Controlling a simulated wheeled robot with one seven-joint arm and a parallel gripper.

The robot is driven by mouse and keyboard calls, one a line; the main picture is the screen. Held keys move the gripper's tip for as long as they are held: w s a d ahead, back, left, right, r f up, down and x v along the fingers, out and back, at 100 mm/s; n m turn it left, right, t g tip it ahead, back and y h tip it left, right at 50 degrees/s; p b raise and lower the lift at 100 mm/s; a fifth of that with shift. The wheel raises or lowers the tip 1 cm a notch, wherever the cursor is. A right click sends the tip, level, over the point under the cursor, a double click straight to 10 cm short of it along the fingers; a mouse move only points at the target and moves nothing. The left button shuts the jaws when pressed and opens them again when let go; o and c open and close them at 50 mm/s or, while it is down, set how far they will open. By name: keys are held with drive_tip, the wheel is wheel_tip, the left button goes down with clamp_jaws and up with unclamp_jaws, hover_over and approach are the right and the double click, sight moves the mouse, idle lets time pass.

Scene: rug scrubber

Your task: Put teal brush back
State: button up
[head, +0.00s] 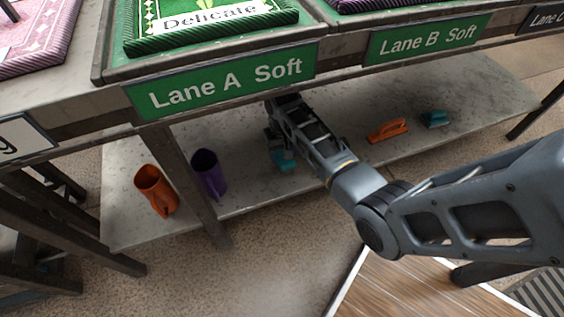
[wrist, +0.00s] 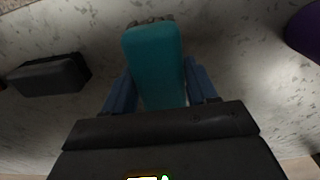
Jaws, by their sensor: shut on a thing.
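The teal brush (wrist: 154,55) fills the middle of the wrist view, between the two blue fingers of my gripper (wrist: 160,88). The fingers are shut on it. In the head view this teal brush (head: 283,161) shows at the end of my arm, low over the grey lower shelf (head: 335,180). I cannot tell whether it touches the shelf. My arm partly hides it and my gripper there. A second teal brush (head: 435,119) lies farther right on the same shelf, past an orange brush (head: 388,131).
A purple pitcher (head: 209,174) and an orange pitcher (head: 155,189) stand left of my gripper, with a table leg (head: 196,185) between them. A dark block (wrist: 48,75) lies left in the wrist view. The bench with the Lane A Soft sign (head: 228,80) overhangs the shelf.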

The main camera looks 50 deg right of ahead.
drive_tip(key=shift+a+f+b, duration=0.1)
drive_tip(key=shift+f+b, duration=1)
drive_tip(key=shift+f, duration=0.95)
drive_tip(key=shift+f, duration=0.15)
drive_tip(key=o, duration=1.2)
